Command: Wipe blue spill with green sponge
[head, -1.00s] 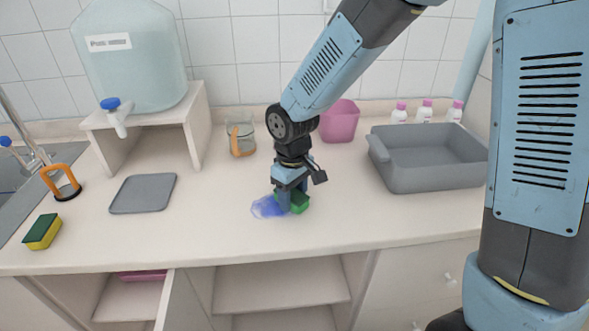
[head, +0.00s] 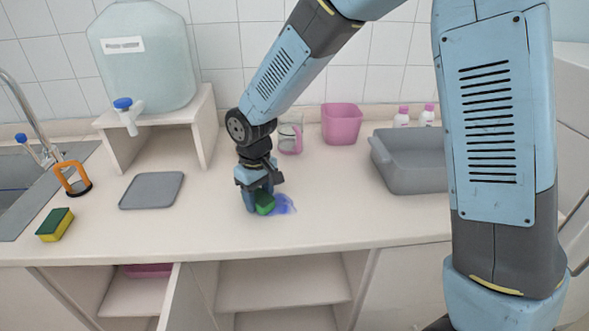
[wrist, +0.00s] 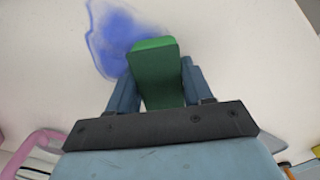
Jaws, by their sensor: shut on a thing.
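My gripper (head: 258,200) points down at the counter, shut on a green sponge (head: 265,204). In the wrist view the green sponge (wrist: 157,75) sits between the two blue fingers (wrist: 157,85). The blue spill (head: 284,204) is a smear on the white counter, just to the right of the sponge in the head view. In the wrist view the spill (wrist: 115,38) lies at and beyond the sponge's far left end. The sponge is low at the counter and appears to meet the edge of the spill; exact contact is hard to tell.
A yellow-green sponge (head: 55,224) and grey tray (head: 152,190) lie left. A water tank (head: 145,62) stands on a white stand (head: 205,125). A glass jug (head: 290,134), pink bin (head: 341,124) and grey basin (head: 408,163) stand behind and right. Counter around the spill is clear.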

